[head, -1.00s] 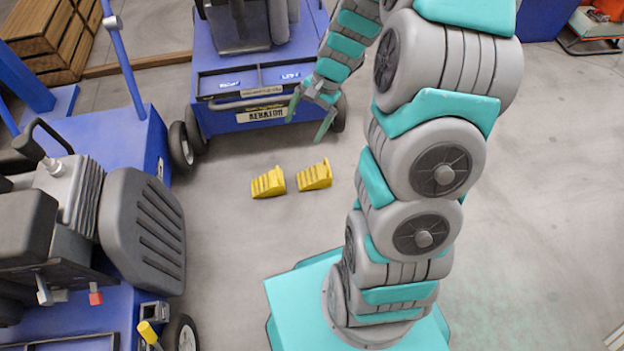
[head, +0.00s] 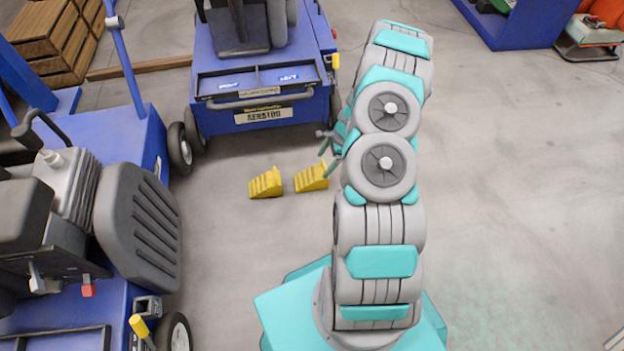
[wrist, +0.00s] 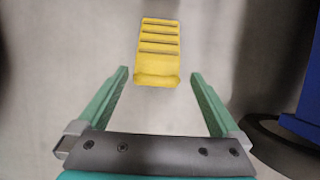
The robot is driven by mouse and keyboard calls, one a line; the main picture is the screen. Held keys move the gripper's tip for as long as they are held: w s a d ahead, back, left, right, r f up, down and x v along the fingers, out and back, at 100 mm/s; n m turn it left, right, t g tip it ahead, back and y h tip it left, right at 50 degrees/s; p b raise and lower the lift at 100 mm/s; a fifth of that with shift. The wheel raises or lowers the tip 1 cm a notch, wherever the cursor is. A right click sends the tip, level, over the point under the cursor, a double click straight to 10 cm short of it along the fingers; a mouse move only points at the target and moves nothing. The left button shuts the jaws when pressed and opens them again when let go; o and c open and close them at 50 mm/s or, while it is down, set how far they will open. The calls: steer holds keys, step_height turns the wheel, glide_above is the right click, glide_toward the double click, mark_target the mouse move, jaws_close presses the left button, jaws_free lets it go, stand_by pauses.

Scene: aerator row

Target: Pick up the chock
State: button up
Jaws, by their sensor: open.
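Two yellow ribbed wedge chocks lie side by side on the floor in the head view, a left chock (head: 265,183) and a right chock (head: 312,177). My gripper (head: 329,158) is just above and right of the right chock in the head view, partly hidden behind my arm. In the wrist view one yellow chock (wrist: 158,52) lies ahead of the fingertips, roughly centred between them. My gripper (wrist: 160,75) is open and empty there, with its two green fingers apart. I cannot tell its height above the floor.
A blue aerator (head: 262,85) stands behind the chocks. Another blue machine (head: 130,215) with a dark seat fills the left side. Wooden crates (head: 55,40) are at the back left. The floor right of my arm is clear.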

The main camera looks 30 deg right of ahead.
mark_target(317, 172)
steer(key=x, duration=0.5)
steer(key=b+x, duration=0.1)
steer(key=x, duration=0.2)
steer(key=shift+s+a, duration=0.1)
steer(key=shift+a, duration=0.2)
steer(key=shift+r, duration=0.1)
jaws_close()
stand_by(0.5)
